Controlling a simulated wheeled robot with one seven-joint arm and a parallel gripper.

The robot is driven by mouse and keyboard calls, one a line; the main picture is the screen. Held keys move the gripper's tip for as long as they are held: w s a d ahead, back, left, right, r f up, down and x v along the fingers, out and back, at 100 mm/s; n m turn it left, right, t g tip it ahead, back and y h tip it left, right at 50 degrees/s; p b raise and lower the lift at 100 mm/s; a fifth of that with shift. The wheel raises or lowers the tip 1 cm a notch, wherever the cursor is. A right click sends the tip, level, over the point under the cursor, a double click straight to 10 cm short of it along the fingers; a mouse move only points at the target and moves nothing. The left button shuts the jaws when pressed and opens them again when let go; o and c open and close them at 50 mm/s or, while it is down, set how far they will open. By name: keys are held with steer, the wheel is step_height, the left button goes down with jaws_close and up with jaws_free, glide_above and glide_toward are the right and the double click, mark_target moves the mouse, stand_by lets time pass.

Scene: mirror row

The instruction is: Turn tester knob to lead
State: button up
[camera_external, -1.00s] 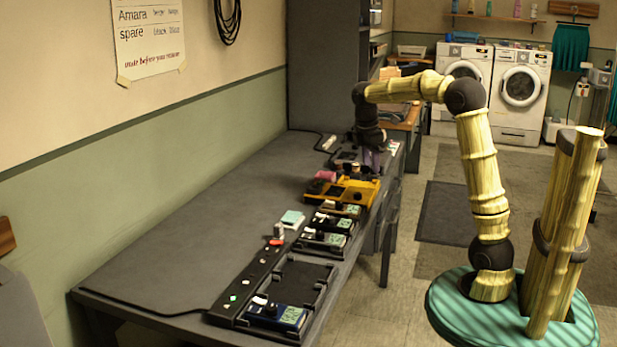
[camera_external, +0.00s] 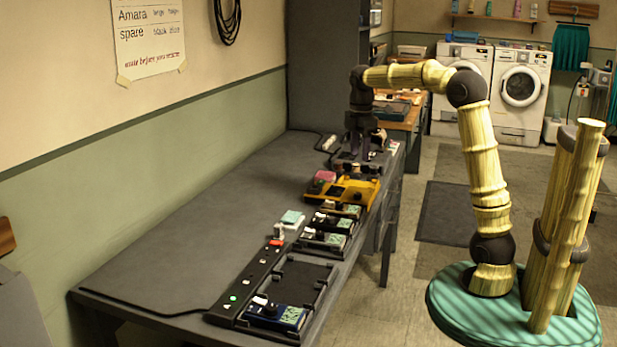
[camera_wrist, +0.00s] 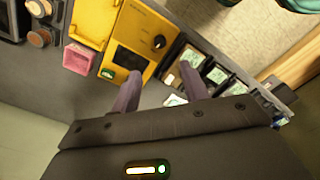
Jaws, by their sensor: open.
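The tester appears to be the yellow box (camera_external: 362,193) on the grey bench. It also shows in the wrist view (camera_wrist: 129,24), with a dark window, a small green display (camera_wrist: 128,59) and a round black knob (camera_wrist: 159,42). The knob has a light pointer mark; its labels are too small to read. My gripper (camera_external: 360,156) is above the bench, beyond the yellow box in the external view, pointing down. In the wrist view my gripper (camera_wrist: 160,72) is open and empty, its two purple fingers apart, with the knob seen past the gap between the tips. They do not touch it.
A pink block (camera_wrist: 78,58) sits beside the yellow box. Small devices with green screens (camera_external: 338,223) stand along the bench edge, with a blue one (camera_external: 290,316) in the front tray. A black strip (camera_external: 247,283) has a lit green lamp. The bench's wall side is clear.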

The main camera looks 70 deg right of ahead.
mark_target(358, 196)
step_height(358, 196, down, 13)
steer(key=b, duration=0.4)
jaws_close()
